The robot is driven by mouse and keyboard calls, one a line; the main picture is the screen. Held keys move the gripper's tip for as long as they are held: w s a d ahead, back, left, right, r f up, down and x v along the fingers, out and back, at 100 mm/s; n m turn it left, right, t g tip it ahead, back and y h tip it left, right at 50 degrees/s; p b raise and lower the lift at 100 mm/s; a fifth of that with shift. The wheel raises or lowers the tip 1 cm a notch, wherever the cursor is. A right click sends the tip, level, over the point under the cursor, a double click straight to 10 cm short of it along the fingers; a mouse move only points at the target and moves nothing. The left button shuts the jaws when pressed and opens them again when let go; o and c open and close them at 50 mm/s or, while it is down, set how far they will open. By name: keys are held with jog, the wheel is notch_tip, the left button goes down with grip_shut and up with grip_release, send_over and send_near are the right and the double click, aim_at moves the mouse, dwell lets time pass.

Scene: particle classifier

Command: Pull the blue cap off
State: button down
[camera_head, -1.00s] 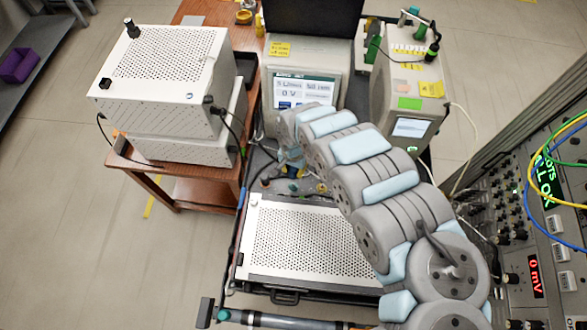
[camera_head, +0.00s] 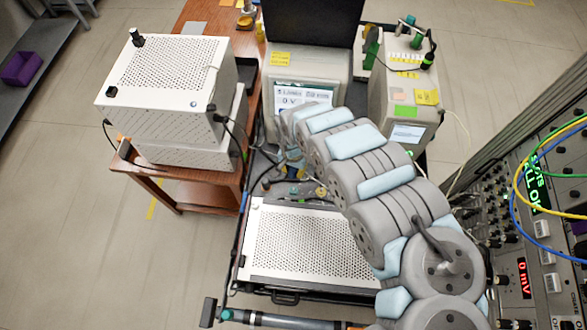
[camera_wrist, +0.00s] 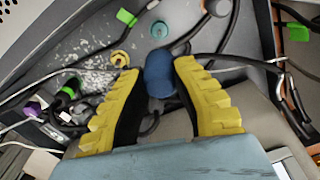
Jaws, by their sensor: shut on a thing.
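The blue cap (camera_wrist: 160,74) shows in the wrist view between the tips of my gripper (camera_wrist: 159,80). Its yellow-and-black fingers are shut on the cap, one on each side. A grey fitting or tube end shows just below the cap, and I cannot tell whether the cap is still seated on anything.
A brass fitting (camera_wrist: 119,58) and a teal round port (camera_wrist: 159,29) lie close to the cap. Black cables run on both sides. In the head view, a white perforated box (camera_head: 300,240) stands in front, and an instrument with a screen (camera_head: 303,96) behind.

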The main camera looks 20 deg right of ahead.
jog(key=shift+r+p, duration=0.35)
jog(key=shift+r, duration=0.1)
jog(key=shift+r+p, duration=1.5)
